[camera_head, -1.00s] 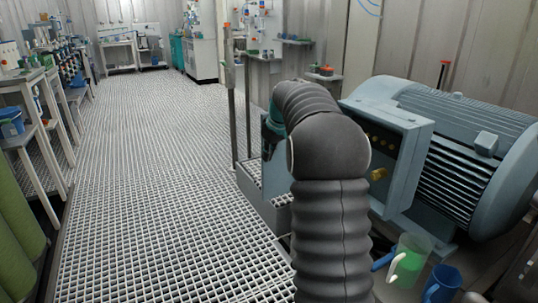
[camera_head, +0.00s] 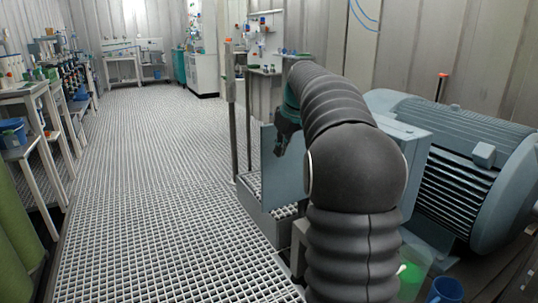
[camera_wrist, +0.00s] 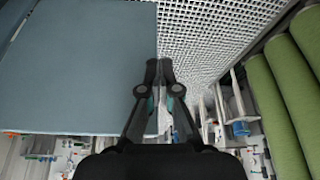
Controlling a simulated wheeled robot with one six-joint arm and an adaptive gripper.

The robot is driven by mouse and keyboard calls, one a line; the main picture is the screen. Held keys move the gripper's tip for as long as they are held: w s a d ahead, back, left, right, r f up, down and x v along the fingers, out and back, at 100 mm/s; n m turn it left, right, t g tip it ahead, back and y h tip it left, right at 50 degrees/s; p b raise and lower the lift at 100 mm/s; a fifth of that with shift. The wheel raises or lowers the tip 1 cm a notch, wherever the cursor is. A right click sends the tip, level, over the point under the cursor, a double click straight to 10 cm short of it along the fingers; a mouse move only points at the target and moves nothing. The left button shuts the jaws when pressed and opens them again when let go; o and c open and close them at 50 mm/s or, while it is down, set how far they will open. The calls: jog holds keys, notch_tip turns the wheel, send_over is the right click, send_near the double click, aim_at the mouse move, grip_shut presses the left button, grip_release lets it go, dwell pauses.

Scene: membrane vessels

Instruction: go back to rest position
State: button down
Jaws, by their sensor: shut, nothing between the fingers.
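My gripper (camera_wrist: 158,68) is shut and empty in the wrist view, its fingertips together beside the right edge of a flat blue-grey panel (camera_wrist: 75,65). In the head view my arm bends over from the lower right, and the teal wrist end hangs at its far left end. The panel (camera_head: 268,175) stands upright just below and beside that end. The fingertips are hard to make out there. I cannot tell from these views whether the gripper touches the panel.
A large blue-grey motor (camera_head: 470,160) fills the right. A green mug (camera_head: 408,278), mostly behind my arm, and a blue mug (camera_head: 445,291) are at the lower right. A post (camera_head: 232,110) stands beyond the panel. Shelves (camera_head: 30,100) line the left; the grated floor (camera_head: 150,180) between is clear.

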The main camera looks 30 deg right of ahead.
jog(key=shift+r, duration=0.1)
jog(key=s+a+f+m+g, duration=0.1)
jog(key=s+a+f+m, duration=0.1)
jog(key=s+f+m, duration=0.4)
jog(key=s+a+f+n+t, duration=0.1)
jog(key=s+a+f, duration=0.1)
jog(key=s+a, duration=0.7)
jog(key=s+a+f+n+t+h, duration=0.1)
jog(key=s+a+f+n, duration=0.1)
jog(key=s+a, duration=0.8)
jog(key=s+f, duration=0.1)
jog(key=s, duration=0.7)
jog(key=shift+s+f+n, duration=0.25)
jog(key=shift+s+n, duration=0.05)
jog(key=shift+s, duration=0.05)
jog(key=shift+a, duration=0.15)
